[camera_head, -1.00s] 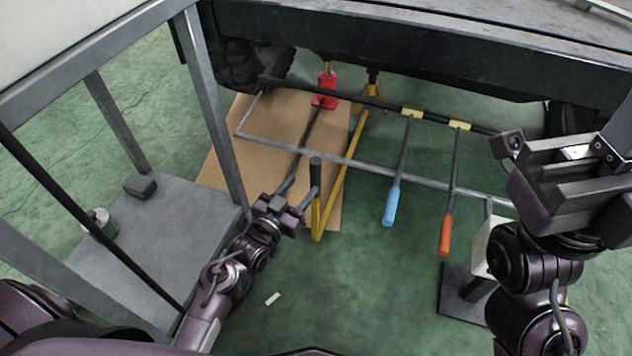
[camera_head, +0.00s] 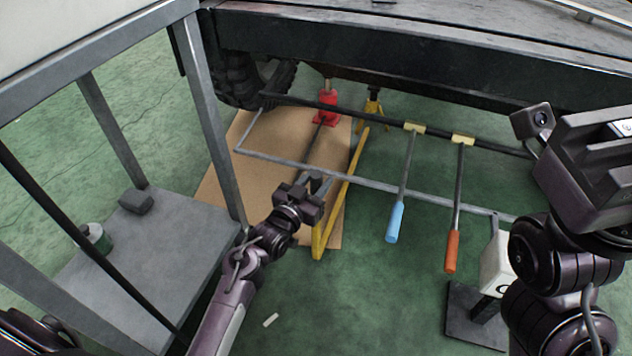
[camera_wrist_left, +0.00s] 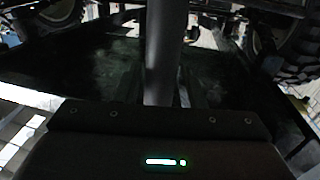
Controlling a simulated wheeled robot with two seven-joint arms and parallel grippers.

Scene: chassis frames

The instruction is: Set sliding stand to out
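The sliding stand shows in the head view as a yellow tripod-like top (camera_head: 373,105) under the vehicle. A long yellow bar (camera_head: 343,195) runs from it along the floor to a short upright post at the near end. My left gripper (camera_head: 318,182) is at the top of that post and covers its dark grip. In the left wrist view, a grey upright post (camera_wrist_left: 164,50) stands in the middle, in front of the palm. The fingers are too dark there to tell whether they close on it. My right gripper (camera_head: 610,140) is raised at the right, its fingers unclear.
A red jack (camera_head: 326,108) stands on a brown board (camera_head: 225,180) left of the stand. A grey frame rail (camera_head: 350,181) crosses over the bar, with blue (camera_head: 395,222) and orange (camera_head: 452,252) handles beside it. A grey cart (camera_head: 150,235) is at left.

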